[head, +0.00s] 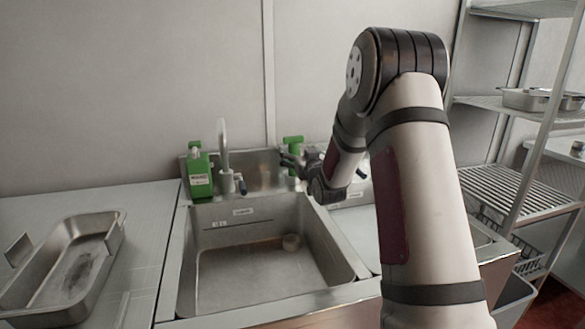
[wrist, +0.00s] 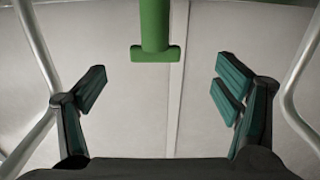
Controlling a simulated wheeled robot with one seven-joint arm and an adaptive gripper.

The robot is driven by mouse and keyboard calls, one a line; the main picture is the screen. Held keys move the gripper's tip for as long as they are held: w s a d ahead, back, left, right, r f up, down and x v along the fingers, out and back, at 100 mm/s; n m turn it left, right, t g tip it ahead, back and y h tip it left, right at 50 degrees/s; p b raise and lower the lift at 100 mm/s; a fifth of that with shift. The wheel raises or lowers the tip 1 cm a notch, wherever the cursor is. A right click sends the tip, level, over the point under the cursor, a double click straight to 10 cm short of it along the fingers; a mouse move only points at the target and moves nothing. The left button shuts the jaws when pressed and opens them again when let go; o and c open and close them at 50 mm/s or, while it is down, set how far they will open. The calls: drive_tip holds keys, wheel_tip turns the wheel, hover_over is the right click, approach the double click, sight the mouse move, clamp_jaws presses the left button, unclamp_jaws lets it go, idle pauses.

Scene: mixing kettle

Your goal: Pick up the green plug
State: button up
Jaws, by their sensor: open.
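The green plug (head: 293,141) stands upright on the ledge behind the sink, its T-shaped top showing and its lower part partly hidden by my gripper. In the wrist view the green plug (wrist: 155,28) comes down from the top edge, its short crossbar in line with the gap between my fingers. My gripper (head: 288,160) is at the back rim of the sink, close to the plug. In the wrist view my gripper (wrist: 162,84) is open and empty, with its fingers wide apart and the plug beyond them, apparently touching neither.
A green bottle (head: 198,175) and a faucet (head: 224,155) stand left of the plug. A metal tray (head: 108,245) lies on the left counter. A shelf rack (head: 500,190) stands at the right.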

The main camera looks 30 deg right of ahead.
sight(294, 142)
drive_tip(key=x, duration=0.4)
drive_tip(key=shift+w+d, duration=0.1)
drive_tip(key=shift+w, duration=0.15)
drive_tip(key=shift+d+x, duration=0.15)
drive_tip(key=shift+x, duration=1.2)
drive_tip(key=shift+d+x, duration=0.1)
drive_tip(key=shift+x, duration=1.2)
drive_tip(key=shift+s, duration=0.1)
drive_tip(key=c, duration=1.7)
drive_tip(key=shift+c, duration=0.2)
drive_tip(key=shift+r, duration=0.15)
